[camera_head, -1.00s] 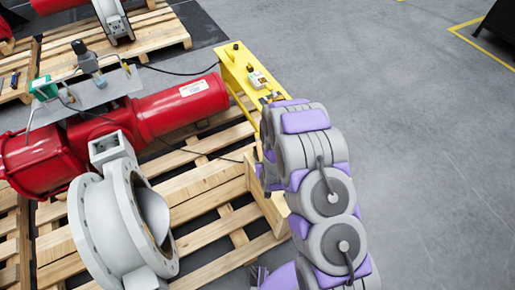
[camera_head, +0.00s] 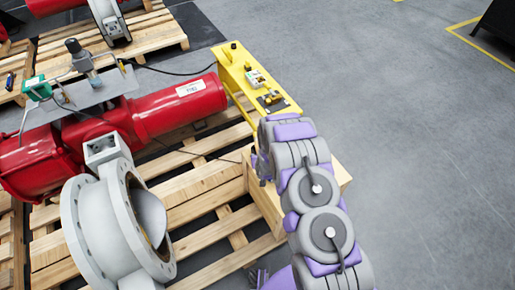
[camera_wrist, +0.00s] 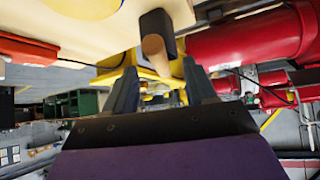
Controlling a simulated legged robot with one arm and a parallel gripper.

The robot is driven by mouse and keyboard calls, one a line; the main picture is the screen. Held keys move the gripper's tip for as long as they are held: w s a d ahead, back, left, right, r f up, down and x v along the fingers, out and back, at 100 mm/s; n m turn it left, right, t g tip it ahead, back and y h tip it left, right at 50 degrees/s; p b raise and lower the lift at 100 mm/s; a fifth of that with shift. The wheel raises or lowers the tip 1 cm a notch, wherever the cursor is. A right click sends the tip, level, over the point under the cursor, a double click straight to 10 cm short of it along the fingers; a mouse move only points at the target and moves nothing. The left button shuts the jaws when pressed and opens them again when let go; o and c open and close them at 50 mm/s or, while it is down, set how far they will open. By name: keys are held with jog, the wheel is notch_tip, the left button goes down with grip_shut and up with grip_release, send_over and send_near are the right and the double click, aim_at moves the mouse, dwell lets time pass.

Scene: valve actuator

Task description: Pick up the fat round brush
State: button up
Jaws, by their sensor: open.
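In the wrist view, a thick dark round piece with a tan tapered end (camera_wrist: 156,28), which looks like the fat round brush, lies against a pale surface. My gripper (camera_wrist: 160,70) is open, with its two dark fingers apart below the brush. The tan end points down into the space between the fingertips; I cannot tell how near it is in depth. Nothing is held. In the head view, my purple and grey arm hides the gripper and the brush.
A pale wooden box (camera_head: 340,178) stands beneath my arm. A yellow bench (camera_head: 235,70) with small items stands beyond it. A red actuator (camera_head: 180,105) and grey valve (camera_head: 105,225) rest on pallets at left. Open floor (camera_head: 430,150) lies to the right.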

jog(key=b+x, duration=0.1)
jog(key=x, duration=0.2)
jog(key=shift+w+d+f, duration=0.1)
jog(key=shift+w+f, duration=0.1)
jog(key=shift+f, duration=0.1)
jog(key=shift+r, duration=0.1)
grip_shut()
